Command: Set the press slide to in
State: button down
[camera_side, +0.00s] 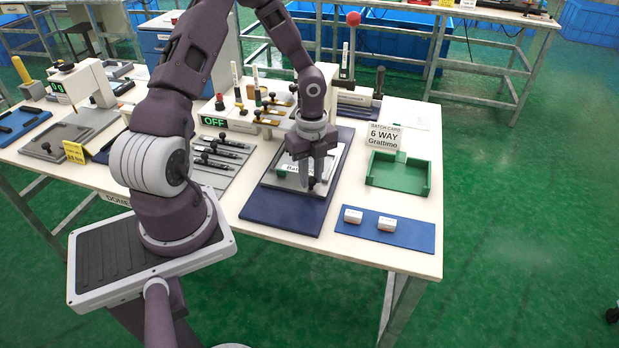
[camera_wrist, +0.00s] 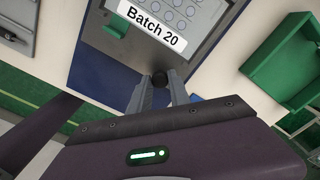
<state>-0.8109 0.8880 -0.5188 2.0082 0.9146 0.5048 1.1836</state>
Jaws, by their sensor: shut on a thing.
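The press slide is a light grey plate (camera_side: 282,181) over a dark blue base (camera_side: 275,210); in the wrist view its grey frame (camera_wrist: 192,48) carries a keypad film with round keys and a "Batch 20" label (camera_wrist: 155,28). A black knob (camera_wrist: 160,79) is at the slide's near edge. My gripper (camera_wrist: 163,82) is shut on this knob, with a finger on each side. In the side view my gripper (camera_side: 311,180) points down at the slide's near right part and hides some of it.
A green tray (camera_side: 428,180) stands to the right, by a "6 WAY Grattimo" card (camera_side: 386,136). A blue mat (camera_side: 345,228) with two small white boxes lies at the front right. Tools and an "OFF" display (camera_side: 214,121) are to the left.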

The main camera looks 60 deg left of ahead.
jog(key=c, duration=1.2)
grip_release()
jog(key=shift+w+a, duration=0.15)
jog(key=shift+w, duration=0.05)
notch_tip(320, 180, up, 6)
jog(key=shift+r, duration=0.6)
